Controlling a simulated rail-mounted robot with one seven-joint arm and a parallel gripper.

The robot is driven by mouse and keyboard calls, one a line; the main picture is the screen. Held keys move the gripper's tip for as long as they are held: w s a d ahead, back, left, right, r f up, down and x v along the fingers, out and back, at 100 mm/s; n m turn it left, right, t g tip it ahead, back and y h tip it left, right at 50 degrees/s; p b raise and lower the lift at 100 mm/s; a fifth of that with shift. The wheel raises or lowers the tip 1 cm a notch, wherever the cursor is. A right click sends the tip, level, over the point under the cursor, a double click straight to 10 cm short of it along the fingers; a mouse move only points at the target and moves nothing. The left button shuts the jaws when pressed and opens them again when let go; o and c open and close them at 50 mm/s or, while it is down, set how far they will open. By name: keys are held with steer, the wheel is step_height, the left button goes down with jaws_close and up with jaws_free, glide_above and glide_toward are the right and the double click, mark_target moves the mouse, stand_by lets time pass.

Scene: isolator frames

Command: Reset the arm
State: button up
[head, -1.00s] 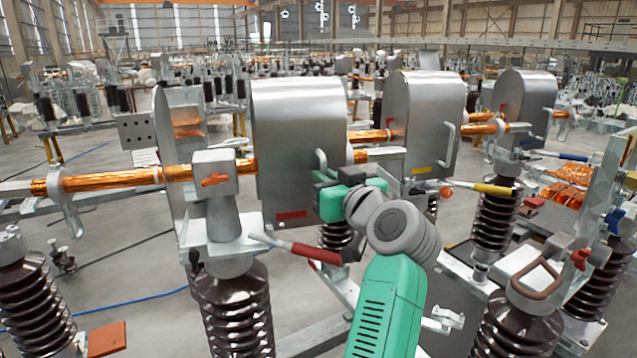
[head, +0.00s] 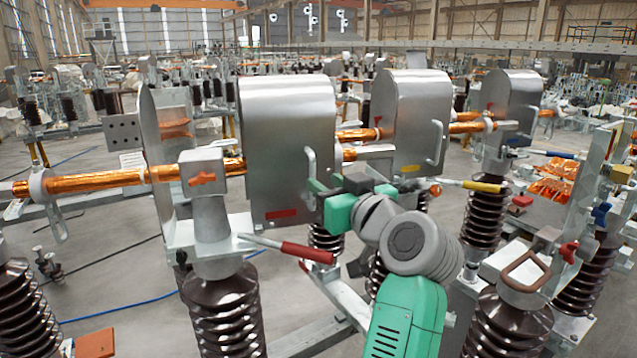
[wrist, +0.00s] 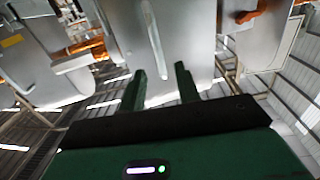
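My green arm and gripper (head: 314,188) are at the front lower right of the nearest silver cover (head: 288,150). In the wrist view, the two dark green fingers of my gripper (wrist: 161,88) stand apart with nothing between them. The silver bar handle (head: 311,166) of that cover is close to the fingers in the head view. In the wrist view the handle (wrist: 153,38) lies just beyond the fingertips, in line with the gap. I cannot tell whether a finger touches the cover.
A red-gripped lever (head: 307,252) sticks out below my gripper, and a yellow-gripped lever (head: 482,186) is to the right. More silver covers (head: 422,115) stand behind. Brown ribbed insulators (head: 222,310) and a copper-coloured bar (head: 100,181) crowd the left.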

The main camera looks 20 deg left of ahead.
steer(key=v, duration=0.3)
steer(key=shift+s, duration=0.1)
steer(key=s+d+r+m+t+h+p, duration=0.5)
steer(key=s+d+r+t+h+p, duration=0.3)
steer(key=d+r, duration=0.25)
steer(key=s+d+r+m+t+h+p, duration=0.2)
steer(key=s+d+r+t+h, duration=0.1)
steer(key=s, duration=0.6)
steer(key=s+d+r+m+t+h+p, duration=0.1)
steer(key=s+d+r+m+t+h, duration=0.1)
steer(key=s, duration=0.7)
step_height(320, 180, up, 3)
steer(key=d+m+t, duration=0.1)
steer(key=d, duration=0.1)
steer(key=shift+s+d+r+h+p, duration=0.2)
steer(key=shift+s+d+h+p, duration=0.1)
steer(key=shift+h+p, duration=0.1)
steer(key=shift+o, duration=0.2)
steer(key=shift+w, duration=0.1)
stand_by(0.5)
